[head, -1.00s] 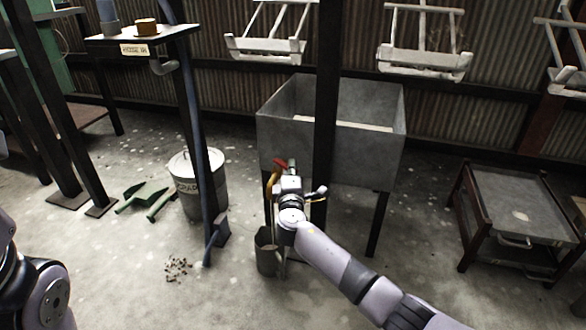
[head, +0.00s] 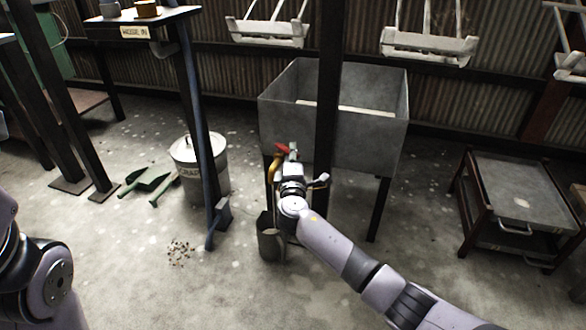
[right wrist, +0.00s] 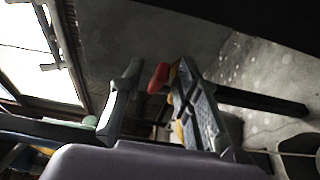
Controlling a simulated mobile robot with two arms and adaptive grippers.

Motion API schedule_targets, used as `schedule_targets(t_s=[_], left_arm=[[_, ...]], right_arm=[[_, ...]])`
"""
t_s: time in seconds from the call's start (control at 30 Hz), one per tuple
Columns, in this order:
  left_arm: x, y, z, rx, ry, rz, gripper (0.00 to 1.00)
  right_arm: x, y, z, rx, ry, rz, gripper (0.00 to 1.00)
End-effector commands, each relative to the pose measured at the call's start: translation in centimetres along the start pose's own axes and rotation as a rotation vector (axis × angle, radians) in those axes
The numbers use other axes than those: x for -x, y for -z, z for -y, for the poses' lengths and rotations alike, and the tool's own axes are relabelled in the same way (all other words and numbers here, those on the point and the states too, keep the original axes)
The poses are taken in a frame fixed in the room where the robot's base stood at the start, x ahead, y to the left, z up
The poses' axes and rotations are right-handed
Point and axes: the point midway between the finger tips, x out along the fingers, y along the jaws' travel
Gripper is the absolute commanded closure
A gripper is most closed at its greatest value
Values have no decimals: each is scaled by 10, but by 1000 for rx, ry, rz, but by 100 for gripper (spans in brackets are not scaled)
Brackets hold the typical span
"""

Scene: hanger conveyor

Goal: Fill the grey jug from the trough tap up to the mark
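The grey trough (head: 385,145) stands on dark legs behind a dark post. Its tap, with a yellow body (head: 275,168) and a red handle (head: 282,149), is at the trough's front left. The grey jug (head: 271,246) is low beneath the tap, partly behind my right arm; its inside, water level and mark cannot be made out. My right gripper (head: 291,155) is at the tap, beside the red handle. In the right wrist view its fingers (right wrist: 155,100) are apart, with the red handle (right wrist: 158,78) showing between them, closer to the right-hand finger. My left gripper is out of view.
A scrap bin (head: 205,170) and a green dustpan (head: 148,178) are on the floor at left. A blue post (head: 200,140) stands left of the jug. A low metal table (head: 515,190) is at right. White hangers (head: 430,45) hang above the trough.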

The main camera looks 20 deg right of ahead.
Motion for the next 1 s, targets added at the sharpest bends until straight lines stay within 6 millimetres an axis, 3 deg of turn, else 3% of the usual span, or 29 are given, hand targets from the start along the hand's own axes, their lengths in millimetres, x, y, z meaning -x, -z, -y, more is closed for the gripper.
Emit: schedule_targets(t_s=[0.5, 0.7, 1.0], left_arm=[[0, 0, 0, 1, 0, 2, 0], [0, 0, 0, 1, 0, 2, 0], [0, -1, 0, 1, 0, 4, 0]], right_arm=[[96, 0, 1, 0, 3, 0, 70], [109, 0, 0, 0, 1, 1, 70], [110, 0, 0, 0, 3, 1, 70]])
